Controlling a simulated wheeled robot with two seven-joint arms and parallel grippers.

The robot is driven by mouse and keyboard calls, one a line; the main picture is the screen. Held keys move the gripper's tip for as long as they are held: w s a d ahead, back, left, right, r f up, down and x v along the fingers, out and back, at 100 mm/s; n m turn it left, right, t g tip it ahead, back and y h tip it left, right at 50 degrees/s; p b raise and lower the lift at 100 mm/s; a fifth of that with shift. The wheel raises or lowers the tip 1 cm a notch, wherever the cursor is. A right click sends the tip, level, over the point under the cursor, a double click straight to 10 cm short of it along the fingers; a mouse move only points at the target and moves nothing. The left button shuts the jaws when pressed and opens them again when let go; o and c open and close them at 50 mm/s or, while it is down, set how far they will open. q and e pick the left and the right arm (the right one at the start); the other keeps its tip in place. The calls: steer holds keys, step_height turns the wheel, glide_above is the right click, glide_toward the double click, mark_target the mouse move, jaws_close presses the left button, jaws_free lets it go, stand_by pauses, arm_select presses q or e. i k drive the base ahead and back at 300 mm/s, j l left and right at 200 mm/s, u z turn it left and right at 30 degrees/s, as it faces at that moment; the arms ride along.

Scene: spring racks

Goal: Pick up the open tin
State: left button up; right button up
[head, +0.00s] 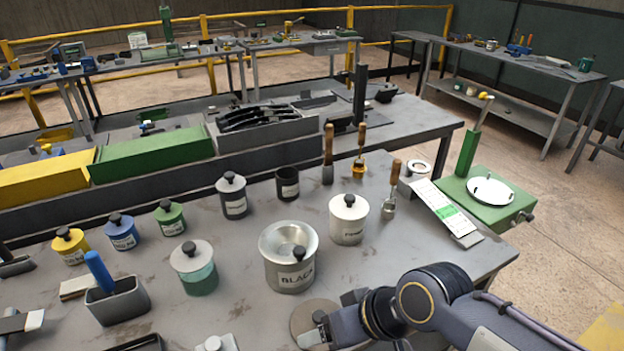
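A dark, lidless tin (287,186) with a pale label stands upright towards the back middle of the bench in the head view. A larger silver tin (289,272) marked BLACK stands in front of it, with a sunken, funnel-like top; I cannot tell if it is open inside. My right gripper (312,335) is low in the view, in front of the silver tin and apart from both tins. Its fingers are partly cut off and small, so its opening is unclear. My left gripper is not in view.
Lidded tins stand around: white (348,220), dark grey (232,196), green-and-grey (195,268), blue (122,232), green (170,218) and yellow (70,246). A brown disc (312,316) lies by my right gripper.

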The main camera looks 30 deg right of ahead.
mark_target(288, 184)
steer(key=z, duration=0.95)
